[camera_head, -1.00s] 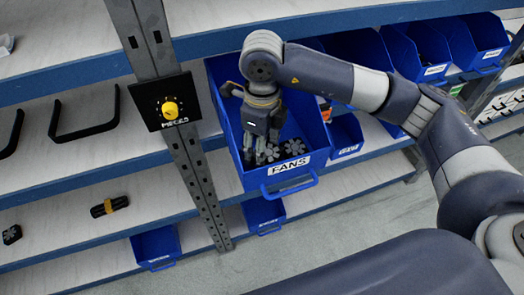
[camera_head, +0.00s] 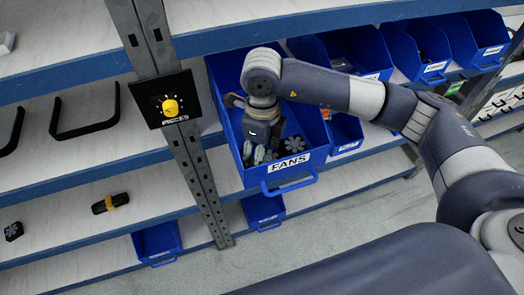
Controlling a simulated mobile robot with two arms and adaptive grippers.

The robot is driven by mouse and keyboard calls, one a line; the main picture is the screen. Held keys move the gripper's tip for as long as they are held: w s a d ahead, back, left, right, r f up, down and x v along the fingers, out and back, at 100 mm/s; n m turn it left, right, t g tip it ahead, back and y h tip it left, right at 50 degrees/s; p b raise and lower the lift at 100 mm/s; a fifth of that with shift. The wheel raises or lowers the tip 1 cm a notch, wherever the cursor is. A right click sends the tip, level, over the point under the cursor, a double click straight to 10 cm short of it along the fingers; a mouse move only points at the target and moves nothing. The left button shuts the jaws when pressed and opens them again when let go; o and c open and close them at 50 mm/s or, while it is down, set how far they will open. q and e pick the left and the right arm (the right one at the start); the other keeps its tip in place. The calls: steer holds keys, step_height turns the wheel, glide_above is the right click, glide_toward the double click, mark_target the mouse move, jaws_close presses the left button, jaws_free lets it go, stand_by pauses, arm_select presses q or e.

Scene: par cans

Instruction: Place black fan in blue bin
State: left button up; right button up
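The blue bin labelled FANS (camera_head: 290,182) sticks out from the shelf in the middle of the view. A dark fan (camera_head: 295,144) lies inside it near the front right. My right gripper (camera_head: 260,153) points down into this bin, left of that fan, with its fingertips low near the bin floor. Grey shapes at the fingertips blend together, so I cannot tell whether the fingers are open or shut, or whether a fan is between them. The wrist hides part of the bin's inside. My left gripper is not in view.
More blue bins (camera_head: 434,68) line the shelf to the right. A metal post with a yellow-knobbed black box (camera_head: 170,107) stands close left of the FANS bin. Lower shelves hold a black and yellow item (camera_head: 110,203) and small blue bins (camera_head: 157,243).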

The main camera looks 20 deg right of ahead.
steer(key=shift+r, duration=0.25)
steer(key=shift+w+r, duration=0.1)
steer(key=shift+r, duration=0.25)
step_height(320, 180, up, 11)
steer(key=b, duration=0.2)
steer(key=shift+b, duration=0.35)
